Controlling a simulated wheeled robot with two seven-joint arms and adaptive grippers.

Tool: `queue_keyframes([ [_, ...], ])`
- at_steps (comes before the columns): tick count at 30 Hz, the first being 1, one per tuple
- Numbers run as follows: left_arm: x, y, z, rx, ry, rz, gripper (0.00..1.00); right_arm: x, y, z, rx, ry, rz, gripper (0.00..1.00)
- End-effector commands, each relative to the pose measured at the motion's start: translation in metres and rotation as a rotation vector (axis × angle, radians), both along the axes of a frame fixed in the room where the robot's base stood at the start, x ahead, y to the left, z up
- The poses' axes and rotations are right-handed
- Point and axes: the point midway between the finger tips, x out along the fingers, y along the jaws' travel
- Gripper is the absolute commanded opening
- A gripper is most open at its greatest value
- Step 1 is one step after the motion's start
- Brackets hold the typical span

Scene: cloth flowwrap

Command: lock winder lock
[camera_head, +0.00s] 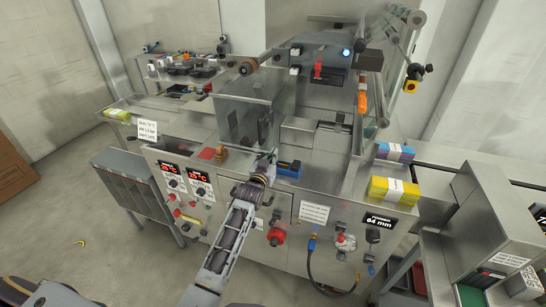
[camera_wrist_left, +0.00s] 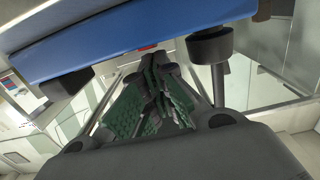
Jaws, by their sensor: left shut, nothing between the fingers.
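My left gripper (camera_head: 268,163) is at the front edge of the machine's top, next to a small blue block (camera_head: 289,169). Its green-padded fingers (camera_wrist_left: 152,85) are shut with nothing between them. In the left wrist view a wide blue part (camera_wrist_left: 140,35) with dark round knobs crosses just beyond the fingertips; I cannot tell whether they touch. No part is labelled as the winder lock. An orange handle (camera_head: 362,103) is on the right of the machine, and a red part (camera_head: 318,66) is at its upper back. My right gripper is not in view.
Clear guards (camera_head: 240,120) stand behind the gripper. Yellow packs (camera_head: 393,190) and blue packs (camera_head: 395,152) lie on the machine's right side. The front panel has knobs, a red button (camera_head: 276,236) and a hose.

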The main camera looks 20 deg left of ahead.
Motion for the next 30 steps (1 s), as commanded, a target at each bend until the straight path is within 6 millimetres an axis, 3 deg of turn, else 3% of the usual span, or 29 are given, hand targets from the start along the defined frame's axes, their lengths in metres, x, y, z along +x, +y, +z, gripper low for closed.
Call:
queue_keyframes([
  [30, 0.014, 0.0, -0.008, 0.0, 0.0, 0.001, 0.0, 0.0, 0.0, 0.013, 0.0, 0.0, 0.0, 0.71],
])
